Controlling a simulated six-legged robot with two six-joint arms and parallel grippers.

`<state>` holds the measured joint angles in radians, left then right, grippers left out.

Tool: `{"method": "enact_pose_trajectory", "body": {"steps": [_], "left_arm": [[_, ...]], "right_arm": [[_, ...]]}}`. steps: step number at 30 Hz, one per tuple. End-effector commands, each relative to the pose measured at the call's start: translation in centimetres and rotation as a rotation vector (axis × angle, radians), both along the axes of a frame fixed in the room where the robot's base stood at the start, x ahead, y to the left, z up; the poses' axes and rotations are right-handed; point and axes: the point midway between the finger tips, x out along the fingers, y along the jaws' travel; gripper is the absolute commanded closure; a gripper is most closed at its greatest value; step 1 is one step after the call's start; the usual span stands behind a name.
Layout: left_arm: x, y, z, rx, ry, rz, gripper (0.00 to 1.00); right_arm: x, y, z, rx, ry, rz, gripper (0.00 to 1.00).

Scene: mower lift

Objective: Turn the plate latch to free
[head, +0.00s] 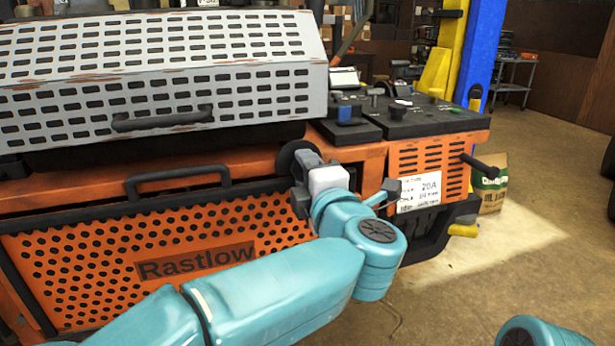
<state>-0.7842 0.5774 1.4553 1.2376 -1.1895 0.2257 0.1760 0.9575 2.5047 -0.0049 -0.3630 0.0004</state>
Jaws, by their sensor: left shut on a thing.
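The orange front plate (75,245) is perforated and marked Rastlow; it sits on the machine's front below a black bar handle (178,180). A dark round knob (291,152), which appears to be the plate latch, is at the plate's upper right corner. My left gripper (300,178) is at this knob, its grey fingers shut on it. The gripper and its white wrist hide most of the knob, so its turned position cannot be told. My right gripper is out of view; only a teal piece of my right arm shows at the bottom right.
A grey perforated hood (160,60) with a dark handle lies above the plate. A control panel (405,115), a 20A label (420,188), a black lever (480,165) and a yellow-ended lever (463,230) are to the right. The floor (530,260) at right is mostly clear.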

Motion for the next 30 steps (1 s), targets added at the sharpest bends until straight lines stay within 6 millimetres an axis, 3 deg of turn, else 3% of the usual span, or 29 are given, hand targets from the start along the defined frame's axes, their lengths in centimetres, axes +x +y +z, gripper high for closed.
{"method": "enact_pose_trajectory", "body": {"steps": [13,14,15,16,30], "left_arm": [[0.01,0.07,0.11,-0.011,-0.005,0.001,0.88],[0.01,0.07,0.11,-0.011,-0.005,0.001,0.51],[0.01,0.07,0.11,-0.01,-0.004,0.001,0.38],[0.01,0.06,0.1,-0.01,-0.004,0.001,0.33],[0.08,0.14,0.03,-0.009,-0.003,0.0,0.33]], "right_arm": [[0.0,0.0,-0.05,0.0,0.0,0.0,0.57],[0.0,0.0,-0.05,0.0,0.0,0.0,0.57],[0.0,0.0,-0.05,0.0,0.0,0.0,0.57],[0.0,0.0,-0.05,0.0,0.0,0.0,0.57],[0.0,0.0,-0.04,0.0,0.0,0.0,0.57]]}}
